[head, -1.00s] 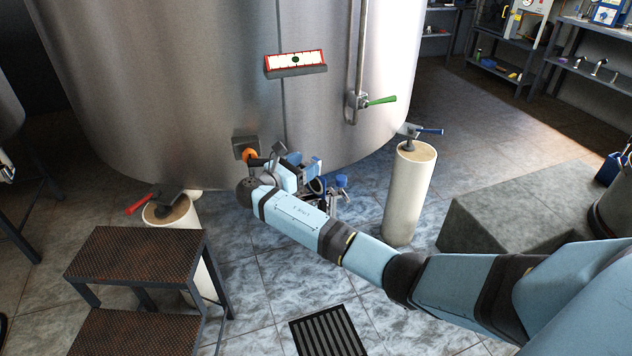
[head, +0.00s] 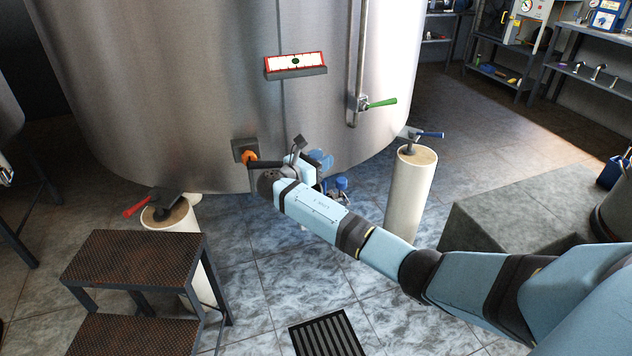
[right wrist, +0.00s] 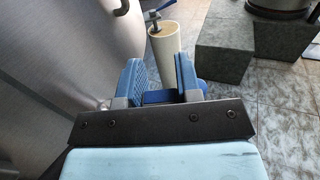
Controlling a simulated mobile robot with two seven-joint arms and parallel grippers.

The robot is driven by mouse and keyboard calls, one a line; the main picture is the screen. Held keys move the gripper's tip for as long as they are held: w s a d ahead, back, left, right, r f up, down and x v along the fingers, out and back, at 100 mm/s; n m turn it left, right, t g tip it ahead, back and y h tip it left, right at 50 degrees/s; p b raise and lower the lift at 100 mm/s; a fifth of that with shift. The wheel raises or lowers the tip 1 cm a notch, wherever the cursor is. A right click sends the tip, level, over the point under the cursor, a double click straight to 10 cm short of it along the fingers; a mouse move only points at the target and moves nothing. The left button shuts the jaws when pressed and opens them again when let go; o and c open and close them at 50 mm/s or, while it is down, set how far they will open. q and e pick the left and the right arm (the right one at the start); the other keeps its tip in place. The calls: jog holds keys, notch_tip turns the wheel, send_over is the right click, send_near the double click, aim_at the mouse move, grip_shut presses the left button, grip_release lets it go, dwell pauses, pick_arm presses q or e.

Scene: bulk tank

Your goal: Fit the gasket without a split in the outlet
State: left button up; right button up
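My right gripper (head: 314,162) is low at the front of the steel tank (head: 180,90), partly hidden behind my own wrist. In the right wrist view its two blue fingers (right wrist: 160,80) stand apart with a gap between them. A blue piece (right wrist: 160,97) shows low in that gap; I cannot tell that it is gripped. A blue-topped fitting (head: 342,184) shows just right of the gripper, mostly hidden by my arm. I cannot make out a gasket or the outlet opening. My left gripper is not in view.
A dark plate with an orange piece (head: 249,156) is on the tank. A green-handled valve (head: 380,103) is to its right. White pillars carry a red-handled part (head: 138,206) and a blue-handled part (head: 430,134). Steps (head: 135,265) stand at left; a grey block (head: 520,215) at right.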

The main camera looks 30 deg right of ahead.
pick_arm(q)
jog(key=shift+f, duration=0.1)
pick_arm(e)
grip_shut()
jog(key=shift+r, duration=0.1)
